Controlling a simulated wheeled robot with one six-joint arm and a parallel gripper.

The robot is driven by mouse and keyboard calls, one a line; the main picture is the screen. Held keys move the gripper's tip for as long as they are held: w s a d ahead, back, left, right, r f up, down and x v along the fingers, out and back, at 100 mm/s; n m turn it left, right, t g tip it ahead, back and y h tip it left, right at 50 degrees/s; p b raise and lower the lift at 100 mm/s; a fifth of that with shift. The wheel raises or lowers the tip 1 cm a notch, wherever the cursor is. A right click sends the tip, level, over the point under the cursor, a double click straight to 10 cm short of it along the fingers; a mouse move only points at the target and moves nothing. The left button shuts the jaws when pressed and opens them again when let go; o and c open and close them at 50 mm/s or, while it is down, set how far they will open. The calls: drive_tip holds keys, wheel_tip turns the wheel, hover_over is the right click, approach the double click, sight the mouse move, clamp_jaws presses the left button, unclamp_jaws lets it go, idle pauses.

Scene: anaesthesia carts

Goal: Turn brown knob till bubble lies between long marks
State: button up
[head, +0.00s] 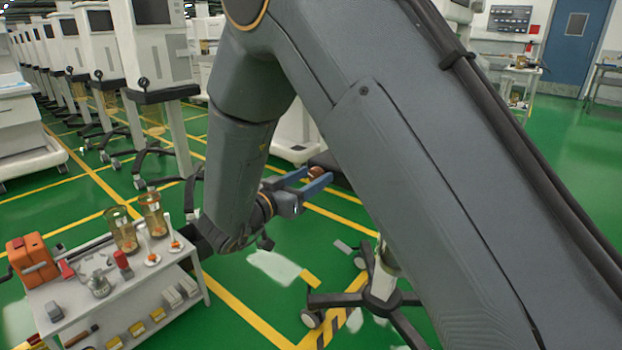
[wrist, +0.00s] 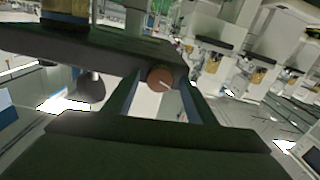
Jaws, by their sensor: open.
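The brown knob (wrist: 160,78) shows in the wrist view as a round disc with a pale line on its face, at the edge of a dark bar. In the head view the knob (head: 315,172) is small and partly covered by a finger. My gripper (wrist: 158,92) is open, its two fingers to the left and right of the knob; I cannot tell whether they touch it. In the head view my gripper (head: 310,179) has blue fingers that reach the knob. No bubble or long marks can be made out in either view.
A white trolley (head: 128,292) at lower left carries an orange case (head: 33,260), amber jars and tools. A wheeled stand base (head: 378,293) is on the green floor below my gripper. White carts (head: 150,45) line the left. My arm hides much of the centre.

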drive_tip(key=shift+w+d, duration=0.1)
drive_tip(key=c, duration=1)
drive_tip(key=shift+c, duration=0.2)
drive_tip(key=shift+m, duration=0.3)
drive_tip(key=m+p, duration=0.1)
drive_tip(key=m, duration=0.6)
drive_tip(key=shift+d, duration=0.1)
drive_tip(key=m, duration=0.4)
drive_tip(key=shift+f+m+b, duration=0.1)
drive_tip(key=shift+m+b, duration=0.7)
drive_tip(key=shift+m, duration=1.3)
